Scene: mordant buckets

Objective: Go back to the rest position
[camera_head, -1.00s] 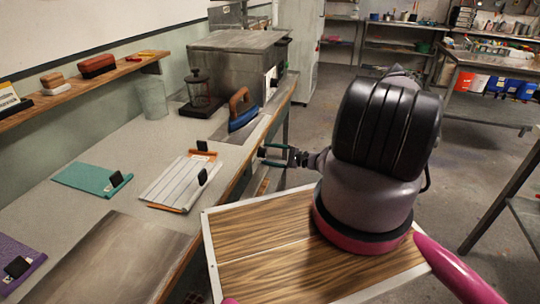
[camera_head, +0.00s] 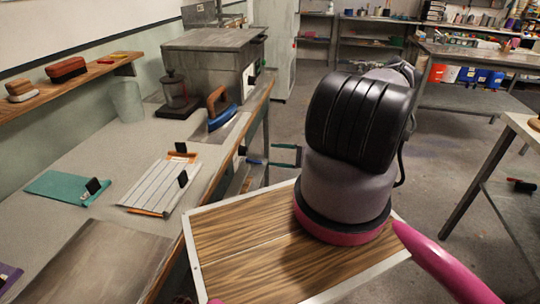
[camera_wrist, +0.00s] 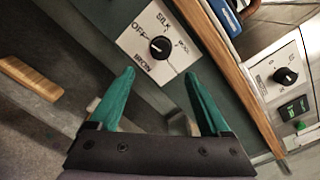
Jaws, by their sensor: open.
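My gripper (camera_wrist: 160,95) shows in the wrist view with its two green fingers apart and nothing between them. Beyond the fingers is a white dial panel (camera_wrist: 148,58) with a black knob, marked OFF, SILK, WOOL and WORN. In the head view my gripper (camera_head: 284,155) is small, just off the right edge of the long workbench (camera_head: 100,165). Most of my arm between is hidden behind its large dark housing.
On the bench are a blue iron (camera_head: 222,112), a teal cloth (camera_head: 58,187), a striped cloth (camera_head: 160,187) and a metal box (camera_head: 212,60). A second table (camera_head: 465,55) stands at back right, with blue bins (camera_head: 480,77) below. The floor between is open.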

